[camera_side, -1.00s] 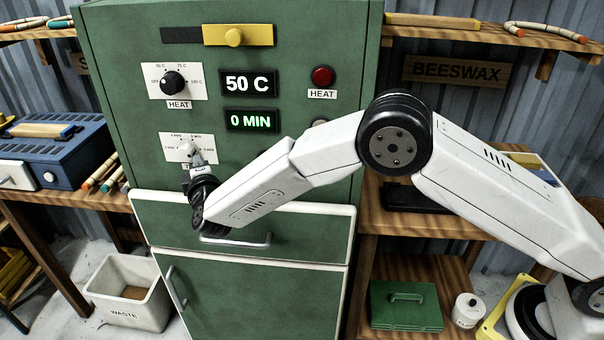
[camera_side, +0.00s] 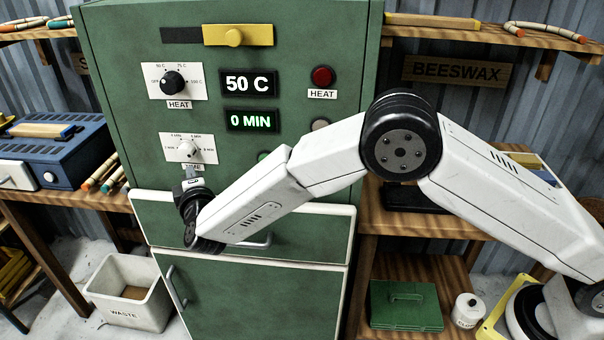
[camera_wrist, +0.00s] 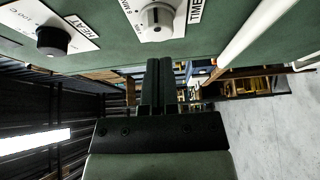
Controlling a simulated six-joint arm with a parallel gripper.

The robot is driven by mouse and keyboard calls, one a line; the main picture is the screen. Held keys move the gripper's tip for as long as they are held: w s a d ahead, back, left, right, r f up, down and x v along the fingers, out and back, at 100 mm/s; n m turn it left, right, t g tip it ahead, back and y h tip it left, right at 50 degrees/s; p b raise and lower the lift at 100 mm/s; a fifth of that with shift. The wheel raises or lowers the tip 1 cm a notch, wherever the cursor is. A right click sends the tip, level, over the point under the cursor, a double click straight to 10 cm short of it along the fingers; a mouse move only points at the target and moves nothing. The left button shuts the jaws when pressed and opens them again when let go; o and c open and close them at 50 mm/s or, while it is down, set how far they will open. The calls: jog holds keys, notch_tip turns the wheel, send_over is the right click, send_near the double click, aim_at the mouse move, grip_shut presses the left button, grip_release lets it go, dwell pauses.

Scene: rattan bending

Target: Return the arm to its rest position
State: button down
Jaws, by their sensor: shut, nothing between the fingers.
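My gripper (camera_side: 190,174) is just below the white timer knob (camera_side: 188,150) on the green cabinet (camera_side: 130,60), apart from it. In the wrist view the gripper's fingers (camera_wrist: 161,72) are together with nothing between them, and the timer knob (camera_wrist: 156,18) is beyond their tips. My arm reaches across the cabinet's front from the right. The black heat knob (camera_side: 173,82) is at the upper left of the panel. The displays read 50 C (camera_side: 249,83) and 0 MIN (camera_side: 251,121).
The drawer handle (camera_side: 262,241) is partly behind my arm. A red lamp (camera_side: 323,76) is on the panel. A blue box (camera_side: 75,145) stands on the left bench, a waste bin (camera_side: 128,290) on the floor. A green case (camera_side: 406,305) sits on the lower right shelf.

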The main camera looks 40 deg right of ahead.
jog(key=s+d+m+g+y, duration=0.3)
jog(key=d, duration=0.4)
jog(key=s+d+m+g+y, duration=0.2)
jog(key=s+d+g+y, duration=0.1)
jog(key=d, duration=0.3)
jog(key=s+d+f+m+g, duration=0.1)
jog(key=s+d+m+g, duration=0.2)
jog(key=s, duration=0.6)
jog(key=s+d+f+m+g, duration=0.2)
jog(key=s+d, duration=0.4)
jog(key=s, duration=0.3)
jog(key=s+d+f+m+g+h, duration=0.1)
jog(key=s+d+f+m+g, duration=0.1)
jog(key=s, duration=0.7)
jog(key=d+m+g, duration=0.1)
jog(key=d+m, duration=0.1)
jog(key=d, duration=0.1)
jog(key=shift+d+m+g, duration=0.25)
jog(key=shift+m+g, duration=0.05)
jog(key=shift+g, duration=0.1)
